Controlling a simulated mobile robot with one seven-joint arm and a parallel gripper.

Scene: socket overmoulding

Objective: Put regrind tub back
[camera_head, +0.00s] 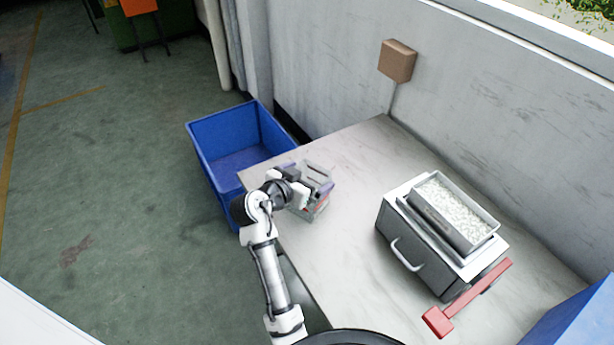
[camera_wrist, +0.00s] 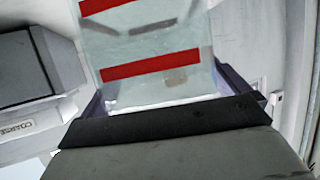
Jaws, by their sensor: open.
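The regrind tub appears to be the pale translucent tub (camera_head: 322,179) near the left edge of the worktop. In the wrist view a translucent tub (camera_wrist: 150,60) with two red bands fills the upper middle. My gripper (camera_head: 303,192) is right at the tub, its arm hiding part of the tub's near side. In the wrist view my gripper (camera_wrist: 165,92) is open, with a finger on either side of the tub. Whether the fingers touch it is not clear. The tub's base is hard to see.
A blue bin (camera_head: 222,128) stands on the floor left of the worktop (camera_head: 350,245). A grey unit (camera_head: 418,260) with a tray of white pellets (camera_head: 455,208) and a red-handled part (camera_head: 470,297) stand right.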

